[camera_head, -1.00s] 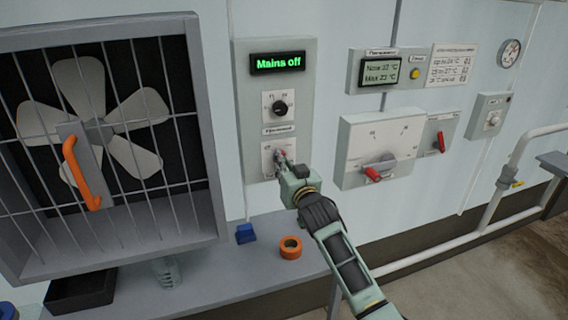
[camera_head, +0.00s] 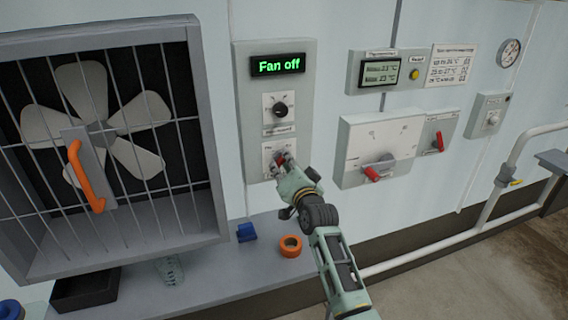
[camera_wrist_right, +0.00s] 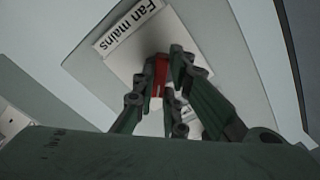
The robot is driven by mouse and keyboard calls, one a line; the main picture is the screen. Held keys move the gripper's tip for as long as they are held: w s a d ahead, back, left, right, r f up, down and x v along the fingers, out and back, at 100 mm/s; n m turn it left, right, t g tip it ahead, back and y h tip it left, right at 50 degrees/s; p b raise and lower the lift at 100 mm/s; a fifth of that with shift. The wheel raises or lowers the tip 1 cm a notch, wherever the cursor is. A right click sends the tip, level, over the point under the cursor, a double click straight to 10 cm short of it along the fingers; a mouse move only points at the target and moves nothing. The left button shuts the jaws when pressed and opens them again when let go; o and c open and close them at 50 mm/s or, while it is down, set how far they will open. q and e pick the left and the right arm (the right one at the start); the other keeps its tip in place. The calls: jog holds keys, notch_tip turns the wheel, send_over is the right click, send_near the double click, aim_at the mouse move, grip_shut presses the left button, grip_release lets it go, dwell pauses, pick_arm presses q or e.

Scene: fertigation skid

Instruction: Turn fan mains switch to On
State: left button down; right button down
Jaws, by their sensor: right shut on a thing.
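The fan mains switch (camera_wrist_right: 158,72) has a red handle and sits on a white plate labelled "Fan mains" (camera_wrist_right: 130,28) in the right wrist view. In the head view the plate (camera_head: 268,163) is low on the grey fan panel (camera_head: 246,110), and the gripper hides much of the switch. My right gripper (camera_head: 283,163) is shut on the red handle, with a finger on each side in the wrist view (camera_wrist_right: 170,80). The display (camera_head: 278,65) above reads "Fan off" in green. My left gripper is not in view.
A black selector knob (camera_head: 280,109) sits just above the switch. The caged fan (camera_head: 100,130) with an orange handle (camera_head: 85,178) is at left. A blue item (camera_head: 246,232) and an orange ring (camera_head: 291,246) lie on the shelf below. A red-handled controller (camera_head: 380,150) is at right.

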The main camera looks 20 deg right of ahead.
dwell(0.5)
jog(key=c, duration=1.8)
grip_release()
jog(key=s, duration=1.2)
jog(key=shift+d, duration=0.2)
